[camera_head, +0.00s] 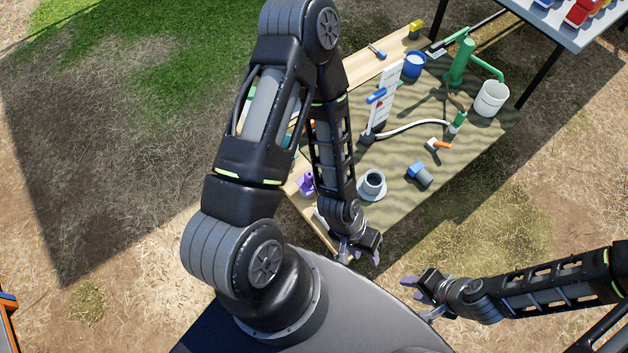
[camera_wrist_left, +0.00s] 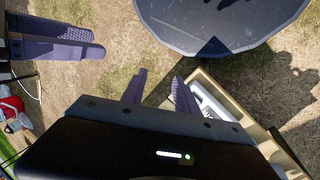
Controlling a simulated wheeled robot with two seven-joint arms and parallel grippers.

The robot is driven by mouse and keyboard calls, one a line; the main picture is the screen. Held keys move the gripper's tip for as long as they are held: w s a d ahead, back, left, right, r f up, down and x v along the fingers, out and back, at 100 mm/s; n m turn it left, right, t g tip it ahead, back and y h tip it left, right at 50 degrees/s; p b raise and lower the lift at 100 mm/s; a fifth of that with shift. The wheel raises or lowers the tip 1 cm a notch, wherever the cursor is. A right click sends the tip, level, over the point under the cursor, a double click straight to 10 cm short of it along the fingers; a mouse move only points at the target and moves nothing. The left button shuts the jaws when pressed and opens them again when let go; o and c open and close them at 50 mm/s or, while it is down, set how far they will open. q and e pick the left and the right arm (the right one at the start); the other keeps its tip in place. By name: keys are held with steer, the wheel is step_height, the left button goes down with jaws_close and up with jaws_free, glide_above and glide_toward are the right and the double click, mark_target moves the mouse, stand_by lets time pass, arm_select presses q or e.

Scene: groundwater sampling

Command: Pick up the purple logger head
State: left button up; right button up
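The purple logger head (camera_head: 305,183) sits at the left edge of the bench in the head view, just left of my left forearm, which hides part of the area around it. My left gripper (camera_head: 360,256) is below and to the right of it, by the bench's near corner. In the left wrist view its two fingers (camera_wrist_left: 158,92) stand apart with nothing between them. The logger head cannot be made out in that view. My right gripper (camera_head: 414,290) is off the bench at the lower right, its fingers apart and empty.
The bench (camera_head: 470,150) holds a grey flanged pipe (camera_head: 372,184), a blue-and-grey piece (camera_head: 419,174), a white board (camera_head: 385,95), a green pump (camera_head: 460,62), a white bucket (camera_head: 491,98) and a blue cup (camera_head: 414,65). A grey table (camera_head: 560,25) stands at the top right.

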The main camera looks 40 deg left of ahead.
mark_target(308, 174)
arm_select(q)
steer(key=shift+o, duration=1.3)
steer(key=shift+w+a+f, duration=0.15)
steer(key=shift+w+f, duration=0.05)
steer(key=shift+w, duration=0.05)
steer(key=w+a+f+m+b, duration=0.1)
steer(key=w+a+b, duration=0.1)
steer(key=a, duration=0.1)
steer(key=w+a+f+m+y+b, duration=0.1)
steer(key=w+a+b, duration=0.2)
steer(key=w+a+f+b, duration=0.1)
steer(key=w+a+b, duration=0.2)
steer(key=shift+w+a+f+m, duration=0.2)
steer(key=shift+w+a+m, duration=0.05)
steer(key=shift+a+m, duration=0.15)
steer(key=w+a+r+y+b, duration=0.1)
steer(key=a+b, duration=0.1)
steer(key=a, duration=0.3)
steer(key=w+a+r+m+y+b, duration=0.1)
steer(key=a+b, duration=0.2)
steer(key=a, duration=0.3)
steer(key=w+a+r+m+y+b, duration=0.1)
steer(key=a+r+b, duration=0.1)
steer(key=a, duration=0.3)
steer(key=shift+w+a+r+g, duration=0.1)
steer(key=shift+w+a+g, duration=0.15)
steer(key=shift+g, duration=0.15)
steer(key=shift+s+a+r, duration=0.1)
steer(key=shift+a+r, duration=0.05)
steer(key=shift+r, duration=0.1)
